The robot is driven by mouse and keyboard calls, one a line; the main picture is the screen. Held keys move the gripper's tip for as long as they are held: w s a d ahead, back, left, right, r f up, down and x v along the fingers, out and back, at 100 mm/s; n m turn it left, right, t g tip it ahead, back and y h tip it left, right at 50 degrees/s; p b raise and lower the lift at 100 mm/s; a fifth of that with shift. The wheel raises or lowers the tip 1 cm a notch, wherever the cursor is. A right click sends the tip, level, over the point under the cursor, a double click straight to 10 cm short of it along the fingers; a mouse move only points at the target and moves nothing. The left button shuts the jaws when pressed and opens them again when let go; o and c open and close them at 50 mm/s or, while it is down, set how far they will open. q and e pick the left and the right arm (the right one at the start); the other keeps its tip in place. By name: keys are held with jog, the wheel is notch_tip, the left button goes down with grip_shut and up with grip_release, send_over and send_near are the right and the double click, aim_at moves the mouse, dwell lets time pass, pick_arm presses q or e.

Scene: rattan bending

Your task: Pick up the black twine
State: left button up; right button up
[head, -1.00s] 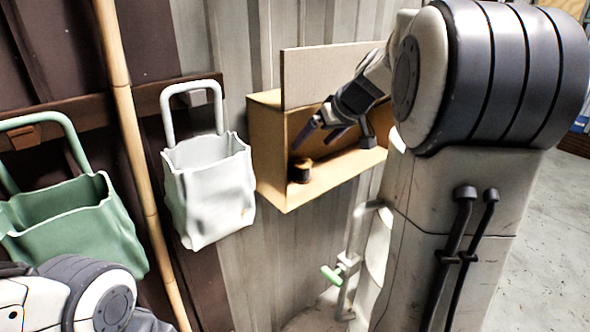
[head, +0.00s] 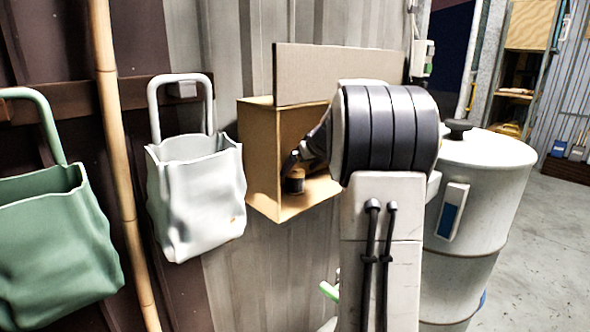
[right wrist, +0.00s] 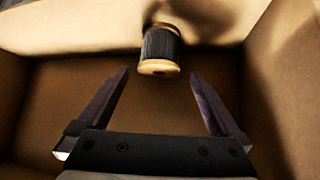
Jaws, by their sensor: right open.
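The black twine is wound on a small spool with pale wooden ends. The black twine (head: 295,185) stands inside the open wooden box on the wall, and part of it is hidden by my right arm in the head view. In the right wrist view the black twine (right wrist: 160,44) sits just beyond my right gripper's fingertips, about centred between them. My right gripper (right wrist: 158,74) is open and empty, inside the box. My left gripper is not in view.
The wooden box (head: 262,150) has side walls and a back board close around my gripper. A white bag (head: 196,195) and a green bag (head: 50,250) hang to the left, with a bamboo pole (head: 118,165) between them. A white barrel (head: 480,200) stands at right.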

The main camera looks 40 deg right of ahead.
aim_at(292, 178)
jog(key=x, duration=0.7)
jog(key=shift+w+f, duration=0.15)
jog(key=shift+w, duration=0.05)
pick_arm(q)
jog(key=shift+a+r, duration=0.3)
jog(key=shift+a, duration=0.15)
